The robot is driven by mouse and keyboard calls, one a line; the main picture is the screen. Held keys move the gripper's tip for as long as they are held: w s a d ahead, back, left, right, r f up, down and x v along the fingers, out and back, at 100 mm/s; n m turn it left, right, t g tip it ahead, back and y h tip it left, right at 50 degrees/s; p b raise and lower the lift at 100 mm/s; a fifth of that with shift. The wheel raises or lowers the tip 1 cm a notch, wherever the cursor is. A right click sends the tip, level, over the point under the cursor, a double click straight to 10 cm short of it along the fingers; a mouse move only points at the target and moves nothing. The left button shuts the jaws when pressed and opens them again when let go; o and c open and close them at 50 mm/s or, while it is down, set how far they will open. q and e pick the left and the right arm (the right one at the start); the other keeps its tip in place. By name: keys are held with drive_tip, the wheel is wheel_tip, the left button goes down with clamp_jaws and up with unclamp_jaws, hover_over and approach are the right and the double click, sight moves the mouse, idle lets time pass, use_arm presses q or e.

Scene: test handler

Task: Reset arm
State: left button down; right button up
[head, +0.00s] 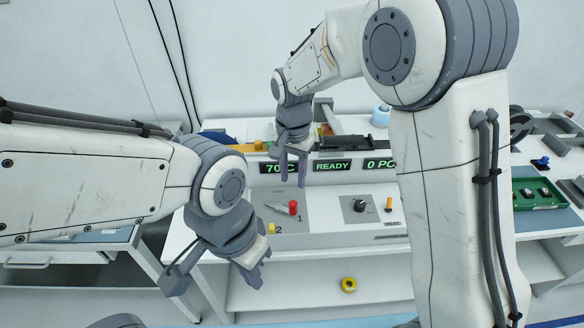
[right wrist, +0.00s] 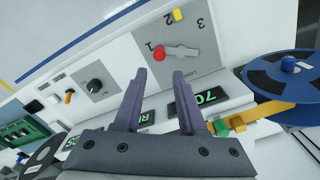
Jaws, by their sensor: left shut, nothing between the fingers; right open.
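My left gripper (head: 254,274) hangs at the lower left in the head view, in front of the machine's left edge. It is shut and empty. My right gripper (head: 291,172) points down over the machine, in front of its displays. It is open and empty, and its two purple fingers (right wrist: 155,100) also show in the right wrist view. A lever with a red knob (head: 293,208) lies on the grey load panel (head: 268,222), with the knob by the mark 1. In the right wrist view, the red knob (right wrist: 159,57) lies beyond the fingertips, apart from them.
The displays read 70°C (head: 280,167), READY (head: 331,165) and a partly hidden count. A black knob (head: 360,206) and an orange switch (head: 389,204) sit right of the load panel. A green tray (head: 523,201) stands at the right. A yellow roll (head: 348,285) lies on the shelf below. A blue reel (right wrist: 283,85) stands beside the right gripper.

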drive_tip(key=s+d+r+n, duration=0.1)
drive_tip(key=s+n, duration=0.5)
drive_tip(key=s, duration=0.6)
drive_tip(key=s+r+n+y, duration=0.1)
drive_tip(key=s+r+n, duration=0.1)
drive_tip(key=s+n, duration=0.5)
drive_tip(key=s, duration=0.6)
drive_tip(key=shift+s+d+r+b, duration=0.25)
drive_tip(key=shift+d+b, duration=0.05)
drive_tip(key=shift+d, duration=0.05)
